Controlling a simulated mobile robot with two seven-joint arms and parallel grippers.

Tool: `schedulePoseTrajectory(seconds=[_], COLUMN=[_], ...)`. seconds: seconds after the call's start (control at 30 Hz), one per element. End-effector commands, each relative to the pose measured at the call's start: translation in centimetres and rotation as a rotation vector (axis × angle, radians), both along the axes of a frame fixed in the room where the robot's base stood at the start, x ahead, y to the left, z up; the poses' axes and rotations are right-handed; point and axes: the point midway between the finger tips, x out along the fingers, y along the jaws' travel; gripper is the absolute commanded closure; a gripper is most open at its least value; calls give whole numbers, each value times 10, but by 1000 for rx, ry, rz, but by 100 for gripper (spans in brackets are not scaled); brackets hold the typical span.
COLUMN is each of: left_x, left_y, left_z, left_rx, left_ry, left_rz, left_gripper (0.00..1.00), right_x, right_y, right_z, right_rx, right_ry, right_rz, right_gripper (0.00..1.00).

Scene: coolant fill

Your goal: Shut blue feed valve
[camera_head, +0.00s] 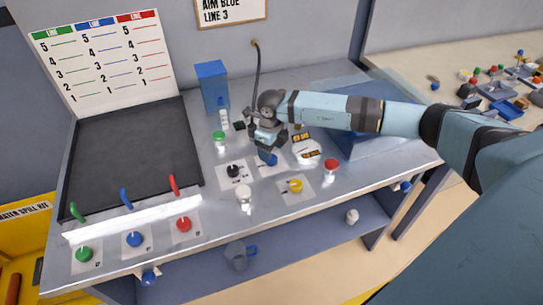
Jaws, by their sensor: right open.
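A blue knob (134,239) sits on a small plate at the bench's front left, between a green knob (84,254) and a red knob (183,224). Another blue knob (267,159) shows on a white plate mid-bench, directly below my right gripper (267,143). My right gripper points down and is open. It partly hides that knob, and I cannot tell whether the fingers touch it. Which blue knob is the feed valve is not marked legibly. My left gripper is not in view.
A yellow knob (295,186), a black knob (233,171) and white, green-capped and red-capped containers stand near the gripper. A dark panel (135,155) fills the bench's left. A blue box (211,86) stands at the back.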

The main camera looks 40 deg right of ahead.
Motion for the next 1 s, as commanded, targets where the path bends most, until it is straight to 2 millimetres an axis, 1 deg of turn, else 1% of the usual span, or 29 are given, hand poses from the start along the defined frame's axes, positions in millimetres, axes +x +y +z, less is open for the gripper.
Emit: schedulePoseTrajectory(seconds=[0.03,0.2,0.3,0.4,0.5,0.6,1.0], left_x=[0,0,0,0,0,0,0], left_y=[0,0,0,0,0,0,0], left_z=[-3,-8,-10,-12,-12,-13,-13], left_rx=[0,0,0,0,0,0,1], left_ry=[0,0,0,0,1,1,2], left_rz=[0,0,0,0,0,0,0], left_gripper=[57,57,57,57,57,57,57], right_x=[1,0,0,1,0,0,0], right_y=[-1,0,0,0,0,0,0], right_z=[12,52,71,86,96,101,102], right_rx=[0,0,0,-1,0,0,0], right_ry=[-3,-4,-3,-3,-1,-1,0], right_rz=[1,1,1,1,0,0,0], right_gripper=[35,35,35,35,35,35,35])
